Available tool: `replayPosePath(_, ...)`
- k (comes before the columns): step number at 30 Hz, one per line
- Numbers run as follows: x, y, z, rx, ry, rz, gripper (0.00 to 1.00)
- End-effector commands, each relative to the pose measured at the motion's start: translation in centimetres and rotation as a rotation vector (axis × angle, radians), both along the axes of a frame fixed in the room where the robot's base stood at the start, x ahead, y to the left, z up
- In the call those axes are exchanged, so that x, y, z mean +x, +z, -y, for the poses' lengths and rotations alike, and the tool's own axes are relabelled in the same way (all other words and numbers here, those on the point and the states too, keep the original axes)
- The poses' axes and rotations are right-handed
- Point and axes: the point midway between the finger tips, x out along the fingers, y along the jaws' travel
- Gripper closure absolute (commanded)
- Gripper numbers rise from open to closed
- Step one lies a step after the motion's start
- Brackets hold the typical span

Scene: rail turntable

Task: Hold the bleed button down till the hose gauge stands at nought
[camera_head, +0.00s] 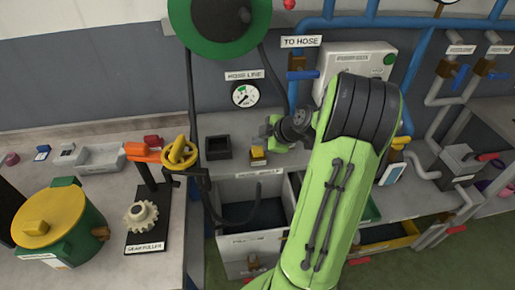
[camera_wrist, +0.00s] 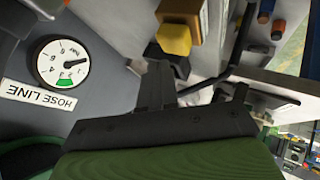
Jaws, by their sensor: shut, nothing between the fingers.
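The hose gauge (camera_head: 245,95) is a round white dial on the grey wall under a HOSE LINE label; it also shows, turned over, in the wrist view (camera_wrist: 62,63). Its dark needle appears to lie outside the green sector; the exact reading is too small to tell. A yellow knob on a brass-coloured body (camera_head: 257,153) stands on the bench below the gauge and looks like the bleed button; the knob shows in the wrist view (camera_wrist: 174,39). My gripper (camera_wrist: 158,85) is shut and empty, close beside the knob, with a gap visible between them.
A small dark open box (camera_head: 218,147) stands left of the yellow knob. A green hose reel (camera_head: 220,25) hangs above. A gear puller stand (camera_head: 147,235) and a yellow-lidded green pot (camera_head: 60,225) are at left. Blue pipes (camera_head: 300,95) run along the wall.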

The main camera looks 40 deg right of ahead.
Motion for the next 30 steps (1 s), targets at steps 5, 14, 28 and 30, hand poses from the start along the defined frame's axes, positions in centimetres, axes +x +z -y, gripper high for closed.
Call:
replayPosePath(5, 0.0, 1.1, 0.0, -0.002, 0.000, 0.002, 1.00)
replayPosePath(14, 0.0, 4.2, 0.0, -0.003, 0.000, 0.001, 1.00)
replayPosePath(28, 0.0, 5.0, 0.0, 0.000, 0.000, 0.000, 1.00)
replayPosePath(30, 0.0, 5.0, 0.0, 0.000, 0.000, 0.000, 1.00)
